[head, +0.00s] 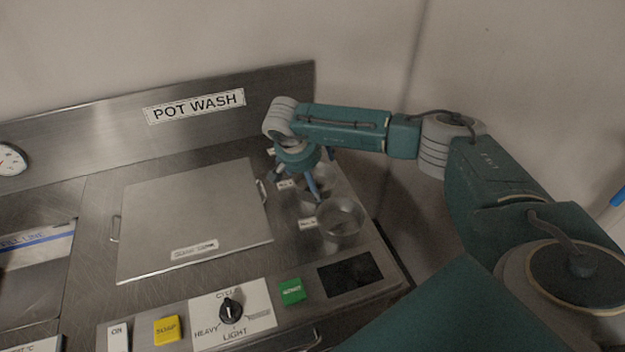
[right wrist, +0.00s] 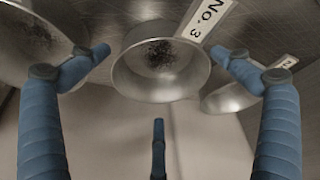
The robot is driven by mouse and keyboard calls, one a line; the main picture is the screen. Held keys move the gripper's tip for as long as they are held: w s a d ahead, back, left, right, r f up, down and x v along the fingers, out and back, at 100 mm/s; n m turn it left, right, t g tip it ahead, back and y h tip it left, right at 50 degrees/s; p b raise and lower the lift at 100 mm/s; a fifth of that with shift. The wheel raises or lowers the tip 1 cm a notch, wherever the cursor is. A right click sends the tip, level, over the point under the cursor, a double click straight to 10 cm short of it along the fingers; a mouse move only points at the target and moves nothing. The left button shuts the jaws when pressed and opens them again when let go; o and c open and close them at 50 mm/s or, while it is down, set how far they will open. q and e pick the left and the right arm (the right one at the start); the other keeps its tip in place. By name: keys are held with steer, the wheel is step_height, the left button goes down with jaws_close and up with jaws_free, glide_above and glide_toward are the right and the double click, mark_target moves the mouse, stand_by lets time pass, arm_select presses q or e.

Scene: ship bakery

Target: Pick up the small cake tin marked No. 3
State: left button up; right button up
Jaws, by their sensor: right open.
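The small cake tin marked No. 3 (right wrist: 150,87) is a round grey metal tin with dark residue inside. In the right wrist view it lies between the spread fingers, with its white label (right wrist: 210,15) beside it. In the head view it appears to be the middle tin (head: 328,182), partly hidden by my right gripper (head: 304,180). My right gripper, also in the right wrist view (right wrist: 157,95), is open and empty, pointing down over the tins. No finger clearly touches the tin. My left gripper is not in view.
A front tin (head: 340,219) stands near the counter's right edge. The right wrist view shows neighbouring tins at left (right wrist: 28,42) and right (right wrist: 230,98). A flat metal lid (head: 190,215) lies left of the tins. A control panel (head: 232,308) runs along the front; a backsplash (head: 265,90) stands behind.

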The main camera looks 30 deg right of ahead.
steer(key=shift+x, duration=1.05)
steer(key=shift+s, duration=0.1)
steer(key=c, duration=1.2)
steer(key=shift+o, duration=0.2)
